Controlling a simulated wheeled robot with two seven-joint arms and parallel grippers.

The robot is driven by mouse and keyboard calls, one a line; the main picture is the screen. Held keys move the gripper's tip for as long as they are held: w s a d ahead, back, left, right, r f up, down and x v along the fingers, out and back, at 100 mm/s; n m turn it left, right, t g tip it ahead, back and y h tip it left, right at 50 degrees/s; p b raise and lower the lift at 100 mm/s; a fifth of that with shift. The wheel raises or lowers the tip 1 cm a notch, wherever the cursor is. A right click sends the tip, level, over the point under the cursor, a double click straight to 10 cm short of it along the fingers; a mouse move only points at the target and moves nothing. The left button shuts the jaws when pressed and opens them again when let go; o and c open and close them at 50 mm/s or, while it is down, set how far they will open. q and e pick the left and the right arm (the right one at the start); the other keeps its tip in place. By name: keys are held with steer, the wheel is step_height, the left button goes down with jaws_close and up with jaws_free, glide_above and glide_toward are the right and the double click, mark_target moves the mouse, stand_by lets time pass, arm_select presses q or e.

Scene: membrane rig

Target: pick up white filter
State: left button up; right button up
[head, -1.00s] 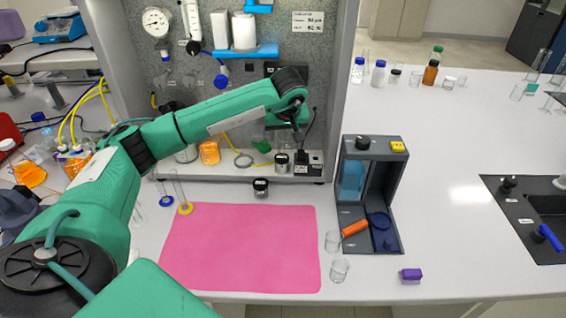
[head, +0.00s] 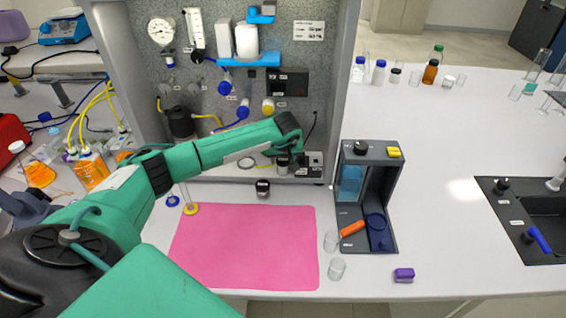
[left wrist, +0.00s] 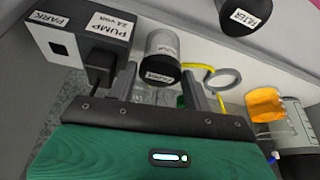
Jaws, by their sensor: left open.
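A small pale grey-white cylinder with a black end, its label appearing to read FILTER (left wrist: 162,52), shows in the left wrist view between and just beyond my left fingertips. In the head view it stands at the foot of the rig (head: 283,164), partly under my gripper. My left gripper (left wrist: 161,82) is open around its near end; I cannot tell whether the fingers touch it. In the head view my left gripper (head: 291,148) is mostly hidden by its own wrist. A second black-topped piece labelled FILTER (left wrist: 246,14) stands on the bench in front of the rig (head: 263,188). My right gripper is not in view.
A pump box (left wrist: 82,40) stands close beside the cylinder, with a black plug on it. A yellow hose and grey ring (left wrist: 222,80) lie on the other side. The pink mat (head: 245,250) is clear. A dark stand (head: 349,215) is to the right.

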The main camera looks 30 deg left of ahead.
mark_target(283, 160)
arm_select(q)
steer(key=shift+f, duration=0.1)
steer(key=c, duration=0.6)
steer(key=shift+w, duration=0.1)
steer(key=shift+c, duration=0.2)
steer(key=shift+r+b, duration=0.4)
steer(key=shift+r, duration=0.3)
step_height(283, 160, up, 19)
steer(key=b, duration=0.6)
steer(key=shift+f, duration=0.15)
